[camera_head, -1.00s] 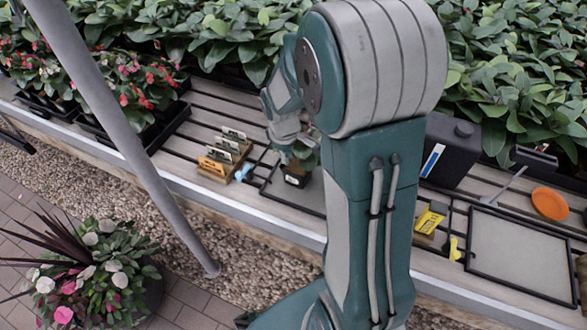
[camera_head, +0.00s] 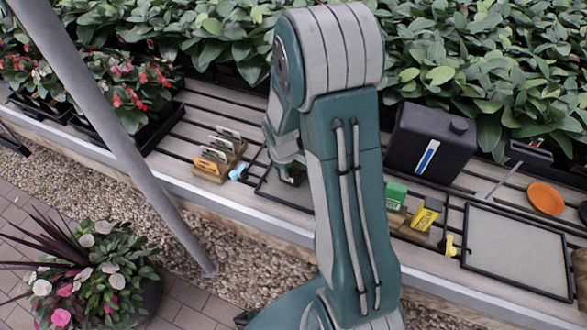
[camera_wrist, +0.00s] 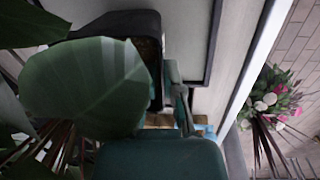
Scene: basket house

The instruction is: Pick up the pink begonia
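Pink and white flowers (camera_head: 60,318) show in a floor planter.
Red-flowered plants (camera_head: 140,90) sit in black trays at the left of the slatted bench. A wooden label holder (camera_head: 218,160), a black canister (camera_head: 435,140), a yellow packet (camera_head: 424,216), an orange dish (camera_head: 545,198) and a framed grey mat (camera_head: 515,250) are on the bench. A grey pole (camera_head: 110,130) stands in front.

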